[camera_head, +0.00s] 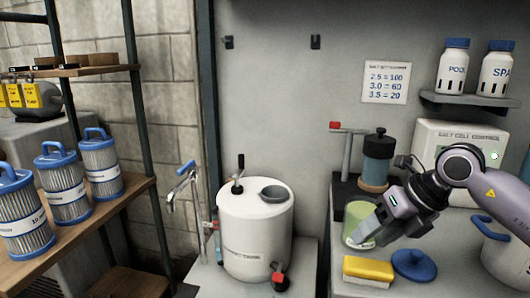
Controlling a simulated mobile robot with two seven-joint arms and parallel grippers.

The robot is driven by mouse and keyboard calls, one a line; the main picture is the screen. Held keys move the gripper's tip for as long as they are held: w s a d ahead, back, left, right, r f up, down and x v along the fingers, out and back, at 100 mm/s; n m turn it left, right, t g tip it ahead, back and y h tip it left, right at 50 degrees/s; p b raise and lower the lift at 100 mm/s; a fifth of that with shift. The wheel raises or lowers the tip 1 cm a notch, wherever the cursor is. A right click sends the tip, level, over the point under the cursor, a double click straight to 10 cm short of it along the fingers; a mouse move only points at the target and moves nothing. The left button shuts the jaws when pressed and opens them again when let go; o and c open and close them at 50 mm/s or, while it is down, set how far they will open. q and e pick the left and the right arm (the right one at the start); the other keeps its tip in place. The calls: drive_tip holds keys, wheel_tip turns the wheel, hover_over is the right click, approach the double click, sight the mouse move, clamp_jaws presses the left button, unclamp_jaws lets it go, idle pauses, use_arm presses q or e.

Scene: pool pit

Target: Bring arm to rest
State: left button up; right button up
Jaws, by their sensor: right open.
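My right arm comes in from the right, and its gripper (366,236) points down and left over the grey counter (425,275). Its jaws are open. A green see-through container (358,212) stands at the fingertips, partly hidden by the gripper. I cannot tell whether the fingers touch it. My left gripper is out of view.
In front of the gripper lie a yellow sponge-like block (368,269) and a blue lid (414,264). A blue-handled pot (505,250) stands at the right, a dark-topped cylinder (377,160) and salt cell control box (460,140) behind. A white tank (255,235) stands left.

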drive_tip(key=s+a+n+y, duration=0.1)
drive_tip(key=s+a+y, duration=0.3)
drive_tip(key=a, duration=0.6)
drive_tip(key=s+a+r+m+t+y, duration=0.2)
drive_tip(key=a+r+m+t+y, duration=0.5)
drive_tip(key=y, duration=0.3)
drive_tip(key=w+d+f+m+t+h, duration=0.25)
drive_tip(key=d+m+t+h, duration=0.75)
drive_tip(key=m, duration=0.7)
drive_tip(key=s+d+f+m+g+h, duration=0.3)
drive_tip(key=d+f+m+h, duration=0.3)
drive_tip(key=f+m+h, duration=0.4)
drive_tip(key=s+d+f+m+g+y, duration=0.1)
drive_tip(key=s+d+f+m+g, duration=0.15)
drive_tip(key=s+f+g, duration=1.5)
drive_tip(key=w+a+f+t+y+p, duration=0.1)
drive_tip(key=a+f+t+y+p, duration=0.1)
drive_tip(key=f+t, duration=0.4)
drive_tip(key=shift+a+f+t+p, duration=0.15)
drive_tip(key=shift+a+t+p, duration=0.7)
drive_tip(key=shift+t, duration=1.4)
